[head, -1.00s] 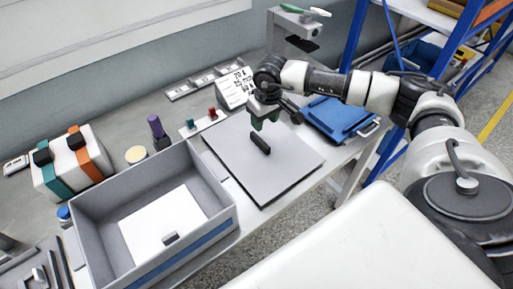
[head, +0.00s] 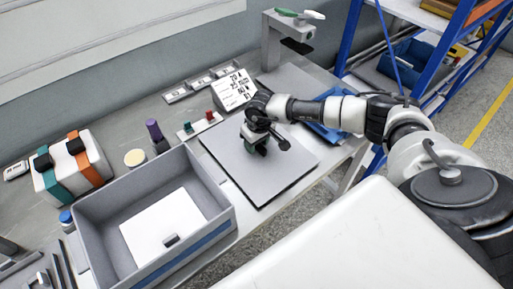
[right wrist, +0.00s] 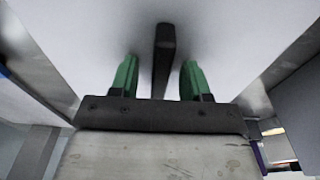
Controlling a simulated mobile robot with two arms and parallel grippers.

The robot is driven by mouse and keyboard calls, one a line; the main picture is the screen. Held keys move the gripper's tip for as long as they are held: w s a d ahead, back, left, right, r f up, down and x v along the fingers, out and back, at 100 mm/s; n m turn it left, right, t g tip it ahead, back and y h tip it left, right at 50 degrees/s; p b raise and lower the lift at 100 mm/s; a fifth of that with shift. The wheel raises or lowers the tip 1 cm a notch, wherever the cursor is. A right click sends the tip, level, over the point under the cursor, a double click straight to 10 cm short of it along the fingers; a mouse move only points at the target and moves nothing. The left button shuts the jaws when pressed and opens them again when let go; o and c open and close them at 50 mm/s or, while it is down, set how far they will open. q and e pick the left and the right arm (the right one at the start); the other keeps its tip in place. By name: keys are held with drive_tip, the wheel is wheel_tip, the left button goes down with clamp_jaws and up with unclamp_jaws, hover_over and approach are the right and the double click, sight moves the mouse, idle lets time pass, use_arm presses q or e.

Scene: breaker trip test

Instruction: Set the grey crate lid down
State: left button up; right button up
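The grey crate lid (head: 225,152) is a flat square panel lying on the bench, right of the open grey crate (head: 89,215). Its black handle (right wrist: 164,50) stands up from the middle; in the head view my gripper hides it. My right gripper (head: 257,150) is over the middle of the lid. In the right wrist view, the green fingers of this gripper (right wrist: 159,80) are open, one on each side of the handle, with a gap on both sides. The lid also fills much of that view (right wrist: 230,45). My left gripper is not in view.
A white panel (head: 165,225) lies inside the crate. A blue case (head: 313,128) is beyond the lid, partly behind my right arm. A small stand with red and green posts (head: 186,134) and a purple-topped object (head: 153,130) are behind the crate. A blue shelf rack stands right.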

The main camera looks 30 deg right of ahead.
clamp_jaws()
drive_tip(key=shift+r, duration=0.15)
